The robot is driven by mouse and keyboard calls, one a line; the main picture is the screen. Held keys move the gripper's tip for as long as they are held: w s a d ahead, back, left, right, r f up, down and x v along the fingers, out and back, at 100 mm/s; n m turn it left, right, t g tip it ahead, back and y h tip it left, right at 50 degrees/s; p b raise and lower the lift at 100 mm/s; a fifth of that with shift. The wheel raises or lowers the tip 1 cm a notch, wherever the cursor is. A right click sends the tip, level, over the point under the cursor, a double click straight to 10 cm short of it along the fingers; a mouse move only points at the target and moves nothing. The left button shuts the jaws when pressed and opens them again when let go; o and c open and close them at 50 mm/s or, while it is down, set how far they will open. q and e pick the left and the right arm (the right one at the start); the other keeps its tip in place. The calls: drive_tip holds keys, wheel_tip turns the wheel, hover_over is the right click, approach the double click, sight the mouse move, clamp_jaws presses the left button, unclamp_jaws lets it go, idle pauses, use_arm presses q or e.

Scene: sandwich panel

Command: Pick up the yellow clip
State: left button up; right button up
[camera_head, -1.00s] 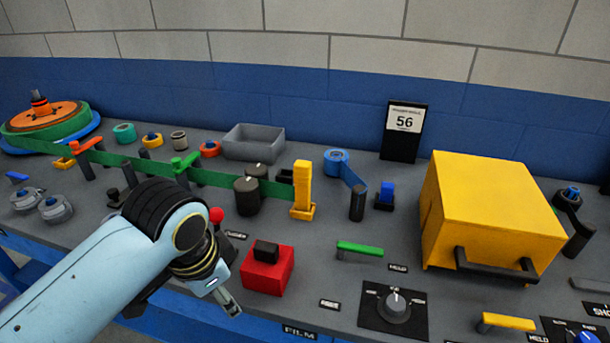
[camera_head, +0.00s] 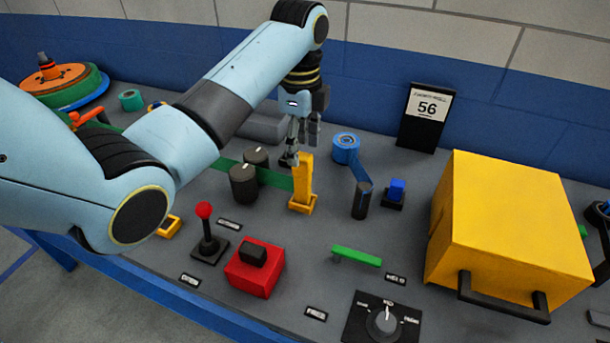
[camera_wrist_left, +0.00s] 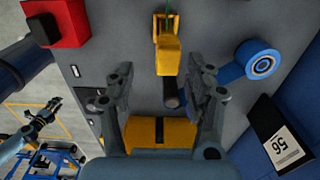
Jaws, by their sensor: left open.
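The yellow clip (camera_head: 302,182) stands upright on a small yellow foot on the grey bench, at the right end of a green strip (camera_head: 274,178). In the left wrist view the clip (camera_wrist_left: 168,50) shows beyond and between the fingers, near the top of the picture. My left gripper (camera_head: 301,150) is open, points down and is close to the clip's top, on its far side in the head view. In the left wrist view the open fingers (camera_wrist_left: 160,85) have no clip between them. I cannot tell whether a finger touches it.
Two dark knobs (camera_head: 244,184) stand left of the clip. A blue roll (camera_head: 346,147) and a dark post (camera_head: 362,200) stand to its right. A red block (camera_head: 255,271) and green bar (camera_head: 357,256) are nearer. A large yellow box (camera_head: 500,220) takes up the right.

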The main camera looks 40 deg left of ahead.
sight(303, 170)
use_arm(q)
drive_tip(key=shift+f, duration=0.65)
drive_tip(key=shift+w+a+f+p, duration=0.1)
drive_tip(key=shift+w+f+p, duration=0.15)
drive_tip(key=shift+f, duration=1.3)
drive_tip(key=shift+w+f+p, duration=0.1)
drive_tip(key=shift+w+f, duration=0.1)
drive_tip(key=shift+f, duration=1.3)
clamp_jaws()
